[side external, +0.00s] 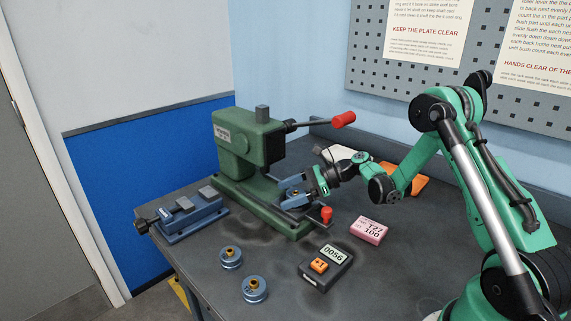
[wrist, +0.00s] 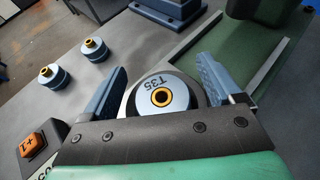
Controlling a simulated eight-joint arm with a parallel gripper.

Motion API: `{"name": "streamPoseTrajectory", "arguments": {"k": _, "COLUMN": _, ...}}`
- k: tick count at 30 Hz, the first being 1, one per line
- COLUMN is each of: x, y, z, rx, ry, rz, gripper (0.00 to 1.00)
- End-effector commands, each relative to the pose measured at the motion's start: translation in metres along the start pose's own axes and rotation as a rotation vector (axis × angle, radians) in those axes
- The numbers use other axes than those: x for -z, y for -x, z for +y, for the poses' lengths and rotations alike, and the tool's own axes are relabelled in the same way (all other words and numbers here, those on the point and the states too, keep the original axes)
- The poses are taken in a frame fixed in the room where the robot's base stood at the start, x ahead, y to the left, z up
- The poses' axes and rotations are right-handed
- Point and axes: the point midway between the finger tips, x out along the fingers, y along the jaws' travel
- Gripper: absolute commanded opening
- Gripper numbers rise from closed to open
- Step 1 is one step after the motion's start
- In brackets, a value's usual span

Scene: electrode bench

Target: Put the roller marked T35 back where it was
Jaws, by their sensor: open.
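The roller marked T35 (wrist: 162,96) sits on the green press's base plate, between the fingers of my gripper (wrist: 170,85) in the wrist view. It is a pale blue disc with a brass-ringed centre hole. The fingers stand apart on either side of it with visible gaps. In the side view my gripper (side external: 293,188) is low at the front of the green press (side external: 240,140), and the roller there is mostly hidden by the fingers. Two similar blue rollers with brass hubs stand on the bench, one farther back (side external: 231,258) and one nearer (side external: 254,290); their marks are unreadable.
A blue vise (side external: 190,217) stands left of the press. A counter reading 0056 (side external: 327,266), a pink block marked T27 100 (side external: 369,230) and an orange item (side external: 415,181) lie on the bench. The press lever ends in a red knob (side external: 343,120). The front bench is fairly clear.

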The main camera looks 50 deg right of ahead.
Motion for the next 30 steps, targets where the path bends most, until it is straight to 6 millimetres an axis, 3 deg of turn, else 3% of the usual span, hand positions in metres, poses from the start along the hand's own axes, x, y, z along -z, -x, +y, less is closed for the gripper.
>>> {"name": "streamPoseTrajectory", "arguments": {"k": 10, "x": 0.000, "y": 0.048, "z": -0.001, "rx": 0.004, "ry": -0.001, "rz": 0.000, "gripper": 0.85}}
{"name": "streamPoseTrajectory", "arguments": {"k": 17, "x": -0.018, "y": 0.045, "z": 0.010, "rx": -0.013, "ry": 0.152, "rz": 0.094, "gripper": 0.85}}
{"name": "streamPoseTrajectory", "arguments": {"k": 24, "x": -0.058, "y": 0.030, "z": 0.057, "rx": -0.113, "ry": 0.741, "rz": 0.396, "gripper": 0.85}}
{"name": "streamPoseTrajectory", "arguments": {"k": 30, "x": -0.074, "y": 0.037, "z": 0.106, "rx": -0.284, "ry": 1.347, "rz": 0.622, "gripper": 0.85}}
